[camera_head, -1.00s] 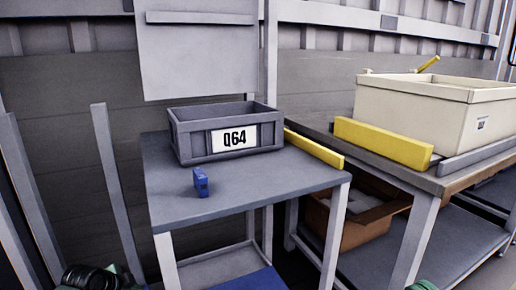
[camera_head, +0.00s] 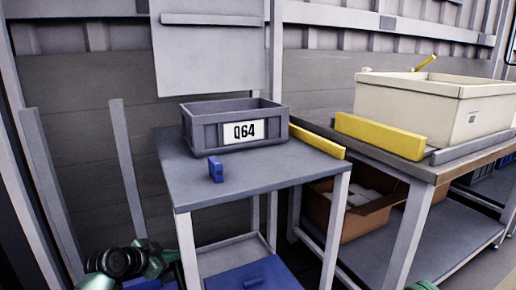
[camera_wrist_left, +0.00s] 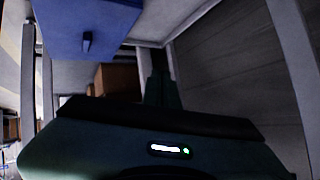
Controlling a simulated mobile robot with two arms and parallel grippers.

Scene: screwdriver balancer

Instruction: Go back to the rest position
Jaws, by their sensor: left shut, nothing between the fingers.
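My left gripper (camera_head: 157,263) is low at the bottom left of the head view, beside the grey table's left legs and below its top. In the left wrist view the dark fingers (camera_wrist_left: 160,88) are close together with nothing seen between them. The wrist housing covers much of that view's lower part. My right gripper is not in view; only a small green piece of my own body shows at the bottom edge.
A grey table (camera_head: 260,178) holds a grey bin (camera_head: 205,135) marked Q64 and a small blue block (camera_head: 216,169). A blue box (camera_wrist_left: 85,25) is near the left gripper. At right, a bench carries a cream crate (camera_head: 430,100) and yellow bars (camera_head: 380,136).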

